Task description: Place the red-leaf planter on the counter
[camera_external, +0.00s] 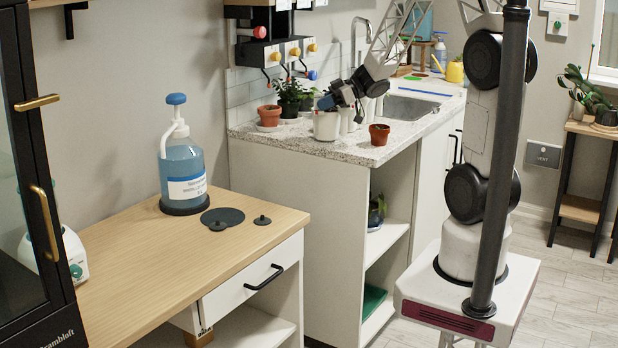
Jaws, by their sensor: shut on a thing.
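My gripper (328,104) is over the near part of the speckled counter (345,148), pointing down and to the left. It is shut at the rim of a white pot (326,126), which is upright at the counter surface. Whether the pot touches the counter or hangs just above it, I cannot tell. No red leaves show clearly; my gripper covers the top of the pot, so I cannot be sure that it is the red-leaf planter.
A terracotta pot (379,134) stands near the counter's right edge. Another terracotta pot (269,115) and a green plant (291,92) stand at the back left. A sink (408,107) lies farther right. A wooden desk (150,255) with a blue pump bottle (184,165) is in front.

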